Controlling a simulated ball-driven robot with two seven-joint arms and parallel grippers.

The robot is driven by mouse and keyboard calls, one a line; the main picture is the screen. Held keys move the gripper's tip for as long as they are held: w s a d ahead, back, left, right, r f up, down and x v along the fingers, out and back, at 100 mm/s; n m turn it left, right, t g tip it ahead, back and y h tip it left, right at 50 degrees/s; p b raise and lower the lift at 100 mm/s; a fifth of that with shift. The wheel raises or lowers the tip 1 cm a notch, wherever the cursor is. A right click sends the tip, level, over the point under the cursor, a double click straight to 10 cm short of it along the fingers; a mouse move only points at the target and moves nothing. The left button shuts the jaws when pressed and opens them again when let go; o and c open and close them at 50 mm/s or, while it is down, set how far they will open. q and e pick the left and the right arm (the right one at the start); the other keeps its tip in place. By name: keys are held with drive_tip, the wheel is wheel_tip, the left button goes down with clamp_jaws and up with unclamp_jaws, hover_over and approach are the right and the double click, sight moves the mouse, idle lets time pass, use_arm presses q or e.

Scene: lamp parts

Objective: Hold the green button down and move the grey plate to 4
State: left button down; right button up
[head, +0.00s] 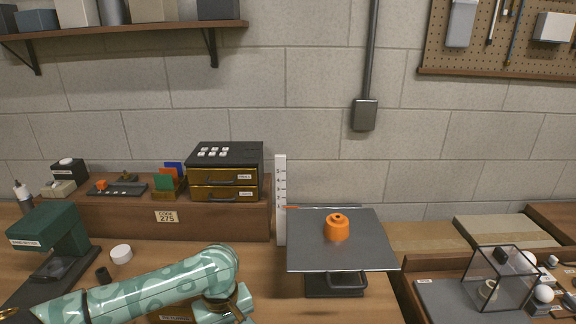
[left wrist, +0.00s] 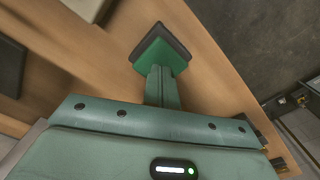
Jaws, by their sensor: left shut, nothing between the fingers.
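The grey plate (head: 308,246) lies level on a dark stand with a handle (head: 347,281), and an orange weight (head: 337,228) sits on it. Behind its left edge stands a white upright scale (head: 281,225) with numbers. A red pointer (head: 291,207) is low among its marks; the number there is too small to read surely. My left gripper (head: 232,310) is left of the plate, near the bottom edge. In the left wrist view it is shut and empty (left wrist: 161,72), over a dark-edged green square (left wrist: 155,52), possibly the green button. I cannot tell whether they touch. My right gripper is out of view.
A drawer box (head: 227,172) stands on a raised shelf behind my left arm. A green press (head: 45,238) and a white round cap (head: 121,253) are at the left. A glass case (head: 500,275) stands at the right. A gap lies right of the plate.

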use_arm(q)
drive_tip(key=shift+f, duration=1)
drive_tip(key=shift+s+f+p, duration=0.1)
drive_tip(key=shift+f+p, duration=0.1)
drive_tip(key=shift+p, duration=0.5)
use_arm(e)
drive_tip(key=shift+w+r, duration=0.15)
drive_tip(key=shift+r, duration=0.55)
use_arm(q)
drive_tip(key=shift+s+f, duration=0.1)
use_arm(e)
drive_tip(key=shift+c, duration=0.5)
